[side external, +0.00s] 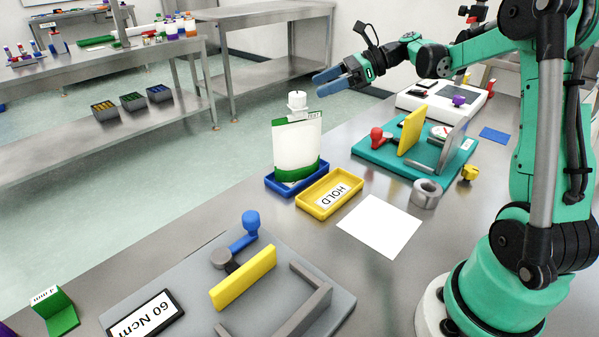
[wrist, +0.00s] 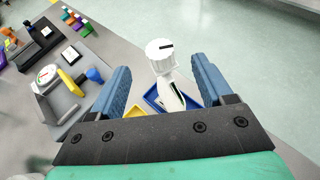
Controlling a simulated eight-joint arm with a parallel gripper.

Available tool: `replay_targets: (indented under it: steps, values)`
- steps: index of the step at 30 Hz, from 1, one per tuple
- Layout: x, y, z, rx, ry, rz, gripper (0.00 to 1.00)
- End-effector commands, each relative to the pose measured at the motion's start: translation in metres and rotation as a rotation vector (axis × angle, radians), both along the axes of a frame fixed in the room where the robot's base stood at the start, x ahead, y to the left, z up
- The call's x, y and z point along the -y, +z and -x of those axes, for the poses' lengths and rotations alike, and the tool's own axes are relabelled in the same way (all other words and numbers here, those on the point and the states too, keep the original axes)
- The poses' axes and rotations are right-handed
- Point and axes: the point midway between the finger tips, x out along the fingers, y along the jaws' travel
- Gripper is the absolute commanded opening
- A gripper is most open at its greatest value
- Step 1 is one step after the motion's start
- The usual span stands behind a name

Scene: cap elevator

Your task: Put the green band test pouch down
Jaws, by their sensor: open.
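The green band test pouch (side external: 297,145) is a white pouch with a green band near its bottom, a white cap on top and a small TEST label. It stands upright in the blue tray (side external: 272,184). In the wrist view the pouch (wrist: 171,92) shows from above, its white cap (wrist: 160,54) between and beyond my fingers. My gripper (side external: 328,79) is open and empty, above and to the right of the cap in the side view. In the wrist view the blue fingers of my gripper (wrist: 162,88) are spread apart, touching nothing that I can see.
A yellow HOLD tray (side external: 329,194) stands beside the blue tray. A white sheet (side external: 380,226) lies to its right. A teal fixture (side external: 420,150) is behind, and a grey fixture with a 60 Ncm sign (side external: 150,318) is in front. A metal ring (side external: 427,193) sits near my base.

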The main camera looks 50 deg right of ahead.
Motion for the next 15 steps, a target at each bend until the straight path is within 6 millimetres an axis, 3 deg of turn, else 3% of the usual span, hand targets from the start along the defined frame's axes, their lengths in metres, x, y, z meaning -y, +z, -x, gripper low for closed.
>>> replay_targets:
  steps: [3,9,11,15]
  values:
    - [0.016,0.009,0.014,0.001,-0.004,0.0,0.73]
    - [0.026,0.017,0.026,0.004,0.007,0.014,0.73]
    - [0.018,0.017,0.027,0.01,0.03,0.058,0.73]
    - [-0.027,0.009,0.03,0.074,0.179,0.335,0.73]
